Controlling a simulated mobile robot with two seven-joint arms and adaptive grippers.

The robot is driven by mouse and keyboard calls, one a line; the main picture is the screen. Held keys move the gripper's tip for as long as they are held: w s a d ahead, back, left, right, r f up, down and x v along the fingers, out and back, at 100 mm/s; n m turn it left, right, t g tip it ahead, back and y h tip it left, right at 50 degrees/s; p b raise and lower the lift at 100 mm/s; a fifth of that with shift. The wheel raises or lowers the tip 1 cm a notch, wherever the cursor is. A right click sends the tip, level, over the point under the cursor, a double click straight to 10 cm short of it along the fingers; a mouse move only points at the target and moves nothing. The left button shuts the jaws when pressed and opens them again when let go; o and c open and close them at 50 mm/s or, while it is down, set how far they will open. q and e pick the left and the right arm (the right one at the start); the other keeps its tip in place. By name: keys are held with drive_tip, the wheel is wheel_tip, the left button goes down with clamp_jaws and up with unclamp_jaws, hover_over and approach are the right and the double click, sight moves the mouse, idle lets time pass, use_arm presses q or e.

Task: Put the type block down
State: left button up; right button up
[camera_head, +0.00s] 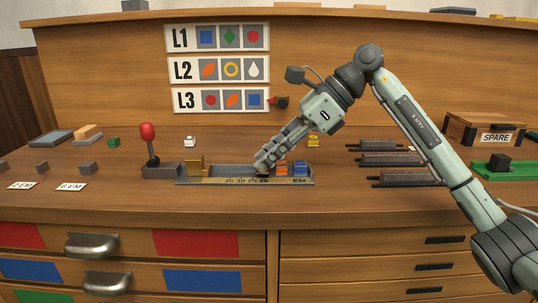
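My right gripper (262,165) reaches down from the right into the long metal composing stick (225,181) on the bench. Its fingertips are low, close to the stick's floor. Whether they are shut on a type block cannot be made out, as the fingers hide the space between them. An orange type block (282,170) stands in the stick just right of the fingers, with a blue type block (300,168) to its right. A brass piece (195,166) stands at the stick's left end. My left gripper is not in view.
A red-knobbed lever (148,140) stands left of the stick. Dark racks (390,160) and a SPARE box (488,132) are on the right. Cards L1, L2 and L3 (220,100) hang behind; a pointer (278,102) is beside L3.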

drive_tip(key=shift+o, duration=1.2)
drive_tip(key=shift+f, duration=0.3)
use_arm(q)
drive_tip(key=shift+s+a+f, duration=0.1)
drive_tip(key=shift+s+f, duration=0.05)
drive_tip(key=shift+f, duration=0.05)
use_arm(e)
drive_tip(key=shift+o, duration=0.6)
drive_tip(key=shift+r, duration=0.1)
drive_tip(key=shift+w+d+r+p, duration=0.1)
drive_tip(key=shift+r+p, duration=0.55)
drive_tip(key=shift+r, duration=0.1)
use_arm(q)
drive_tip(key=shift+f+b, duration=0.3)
drive_tip(key=shift+b, duration=0.2)
use_arm(e)
drive_tip(key=v, duration=1.1)
drive_tip(key=shift+d+r, duration=0.2)
drive_tip(key=shift+d, duration=0.05)
